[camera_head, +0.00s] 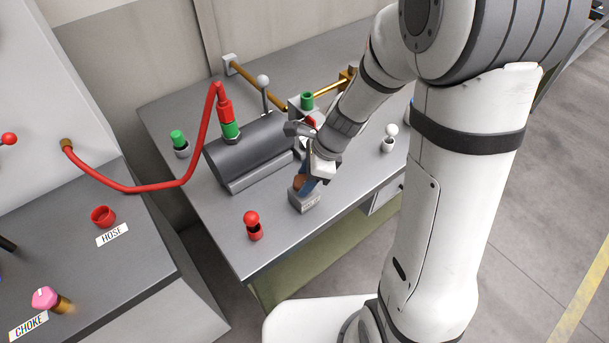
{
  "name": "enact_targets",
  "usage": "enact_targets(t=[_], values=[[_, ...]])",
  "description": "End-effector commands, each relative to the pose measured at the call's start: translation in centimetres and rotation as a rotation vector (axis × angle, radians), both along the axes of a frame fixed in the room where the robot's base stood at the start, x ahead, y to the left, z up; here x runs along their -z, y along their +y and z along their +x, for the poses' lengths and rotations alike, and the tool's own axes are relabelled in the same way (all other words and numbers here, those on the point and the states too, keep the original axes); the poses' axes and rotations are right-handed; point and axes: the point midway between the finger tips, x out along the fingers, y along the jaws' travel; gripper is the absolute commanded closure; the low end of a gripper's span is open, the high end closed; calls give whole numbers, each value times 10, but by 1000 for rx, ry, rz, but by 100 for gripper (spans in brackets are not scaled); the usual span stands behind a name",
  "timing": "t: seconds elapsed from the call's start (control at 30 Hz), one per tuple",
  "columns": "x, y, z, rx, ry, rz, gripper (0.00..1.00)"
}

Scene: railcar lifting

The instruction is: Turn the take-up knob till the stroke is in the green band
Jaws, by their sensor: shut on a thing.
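My gripper (305,182) reaches down to the front part of the grey bench, over a small grey labelled block (305,204). It is shut on a small brown-orange piece (299,182) at the top of that block. The fingers and wrist hide most of this piece, so I cannot tell for sure that it is the take-up knob. The label on the block is too small to read. No stroke scale or green band can be made out; my arm covers part of the equipment behind the gripper.
A dark cylinder (246,156) with a red hose (186,180) on its green-ringed fitting lies left of my gripper. A red-knobbed post (253,226) stands at the front, a white-knobbed one (389,138) to the right. A green-capped post (179,143) stands at the left.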

Motion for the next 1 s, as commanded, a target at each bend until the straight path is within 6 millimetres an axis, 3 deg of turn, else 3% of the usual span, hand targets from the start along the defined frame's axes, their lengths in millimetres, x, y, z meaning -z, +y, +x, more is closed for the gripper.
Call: enact_targets(t=[0.7,0.73,1.0], values=[[1,0,-3,74,6,-1,76],[1,0,-3,74,6,-1,53],[1,0,-2,76,3,0,32]])
